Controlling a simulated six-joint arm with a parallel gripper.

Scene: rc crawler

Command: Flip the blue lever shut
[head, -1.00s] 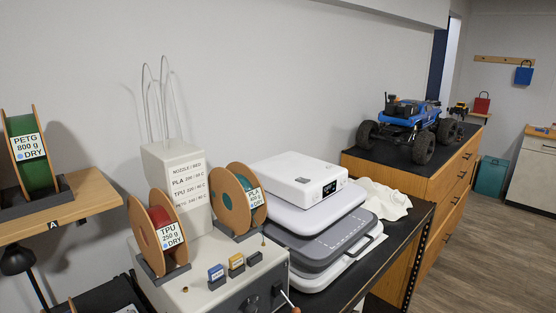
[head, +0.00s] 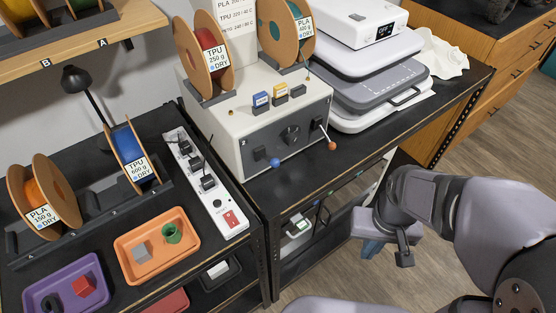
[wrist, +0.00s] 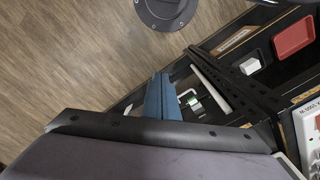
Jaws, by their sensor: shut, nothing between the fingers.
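The white filament machine (head: 262,125) stands on the dark bench in the head view. The blue lever (head: 275,162) shows as a blue ball low on its front face; its short shaft is hard to make out. A second lever (head: 332,146) with an orange-red ball is at the front's right end. My gripper (head: 372,248) is in front of the bench and right of the machine, well apart from both levers. Its blue fingers are shut and empty, and they point down. The fingers also show in the wrist view (wrist: 160,97). The blue lever is not seen in the wrist view.
Spools (head: 205,55) and small colored blocks (head: 280,90) sit on the machine. A stack of white and grey devices (head: 365,60) stands to its right. A power strip (head: 210,185) and orange tray (head: 157,245) lie on the left bench. Open floor lies before the bench.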

